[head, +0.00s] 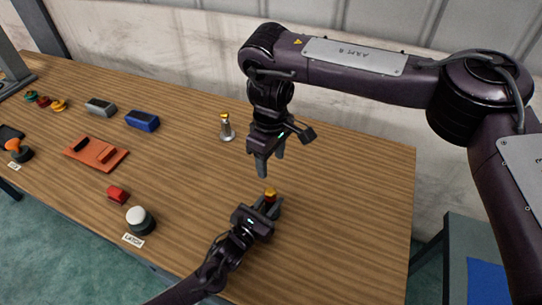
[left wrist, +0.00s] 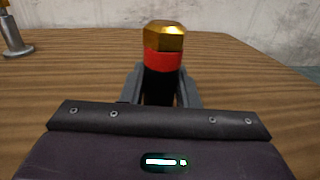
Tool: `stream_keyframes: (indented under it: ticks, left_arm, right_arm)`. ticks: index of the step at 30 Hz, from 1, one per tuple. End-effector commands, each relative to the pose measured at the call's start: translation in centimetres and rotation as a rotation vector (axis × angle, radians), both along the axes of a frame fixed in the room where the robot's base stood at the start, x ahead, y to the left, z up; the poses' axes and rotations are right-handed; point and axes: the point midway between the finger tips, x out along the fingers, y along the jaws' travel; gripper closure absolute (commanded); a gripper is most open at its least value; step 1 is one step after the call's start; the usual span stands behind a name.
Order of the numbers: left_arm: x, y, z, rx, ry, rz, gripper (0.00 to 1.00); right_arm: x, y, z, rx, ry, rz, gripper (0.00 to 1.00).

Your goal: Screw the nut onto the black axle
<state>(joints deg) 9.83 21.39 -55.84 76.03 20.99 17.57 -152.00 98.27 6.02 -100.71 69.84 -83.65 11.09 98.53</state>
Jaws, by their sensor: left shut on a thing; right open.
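The black axle (left wrist: 160,84) stands upright between the fingers of my left gripper (head: 268,206), which is shut on it low over the table. A red band (left wrist: 163,61) shows around its upper part. A gold six-sided nut (left wrist: 164,36) sits on top of the red band; it also shows in the head view (head: 270,191). Whether the nut is threaded on or only resting cannot be told. My right gripper (head: 270,162) is open and empty, pointing down above the nut and apart from it. The axle's lower end is hidden by my left gripper.
A grey metal post with a gold top (head: 226,127) stands behind, left of my right gripper. Blue (head: 142,121) and grey (head: 100,107) blocks, an orange tray (head: 96,153), a red block (head: 118,194) and a white-topped button (head: 140,219) lie left. The table's right side is clear.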

Motion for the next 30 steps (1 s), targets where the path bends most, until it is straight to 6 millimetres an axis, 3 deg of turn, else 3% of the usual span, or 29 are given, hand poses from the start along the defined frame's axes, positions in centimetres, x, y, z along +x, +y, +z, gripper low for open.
stream_keyframes:
  ticks: [10,11,17,25,30]
  left_arm:
    - [0.0,0.0,0.0,-0.001,-0.001,-0.001,1.0]
    - [0.0,0.0,0.0,-0.001,-0.001,-0.001,0.71]
    - [0.0,0.0,0.0,0.0,0.0,-0.001,0.47]
    - [-0.1,0.1,0.0,0.0,0.0,0.0,0.47]
    - [-1.7,1.2,-0.3,0.003,0.002,-0.002,0.47]
  right_arm:
    - [0.0,0.0,0.6,-0.001,0.001,-0.001,0.46]
    - [0.0,0.0,0.6,0.0,0.0,-0.001,0.46]
    - [0.0,0.0,0.5,0.0,0.0,0.0,0.46]
    - [0.0,0.0,0.5,0.001,0.001,0.0,0.46]
    - [0.0,0.0,0.0,0.0,0.0,0.0,0.46]
